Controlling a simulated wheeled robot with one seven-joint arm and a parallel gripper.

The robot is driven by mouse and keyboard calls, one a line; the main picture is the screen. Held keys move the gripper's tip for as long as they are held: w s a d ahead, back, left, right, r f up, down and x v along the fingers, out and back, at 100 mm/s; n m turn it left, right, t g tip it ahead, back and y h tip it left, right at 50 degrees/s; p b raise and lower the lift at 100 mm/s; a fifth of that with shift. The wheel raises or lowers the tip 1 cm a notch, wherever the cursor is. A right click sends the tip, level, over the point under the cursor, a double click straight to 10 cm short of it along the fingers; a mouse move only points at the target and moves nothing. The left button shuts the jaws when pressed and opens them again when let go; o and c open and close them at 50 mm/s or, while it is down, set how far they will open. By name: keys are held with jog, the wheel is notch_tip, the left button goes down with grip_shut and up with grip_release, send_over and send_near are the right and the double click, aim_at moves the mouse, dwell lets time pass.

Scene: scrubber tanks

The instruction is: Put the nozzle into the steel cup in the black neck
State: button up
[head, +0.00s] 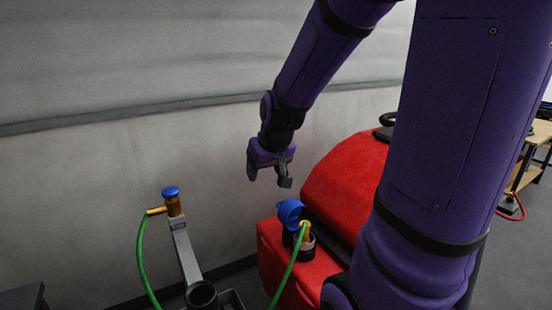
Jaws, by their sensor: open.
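The yellow nozzle (306,232) stands at the black neck (298,249) on the red scrubber tank, with a green hose (287,277) running down from it. Its lower end is inside or behind the neck's rim; I cannot tell which. The steel cup is not clearly visible. The neck's blue cap (290,212) is tipped up beside the nozzle. My gripper (269,180) is open and empty, above and a little left of the cap, apart from the nozzle.
The red scrubber (345,185) fills the middle right. At left, a grey post (186,255) carries a blue-topped amber fitting (173,205) with a green hose. A dark round holder (201,295) is at the bottom. A pale wall stands behind; my arm hides much of the right.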

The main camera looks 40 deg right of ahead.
jog(key=s+a+r+n, duration=0.1)
jog(key=s+a+r, duration=0.4)
jog(key=s, duration=0.2)
jog(key=s+a+r+n+y, duration=0.1)
jog(key=s+a+r+n, duration=0.1)
jog(key=s+a+r, duration=0.4)
jog(key=shift+s+r, duration=0.25)
jog(key=shift+s, duration=1)
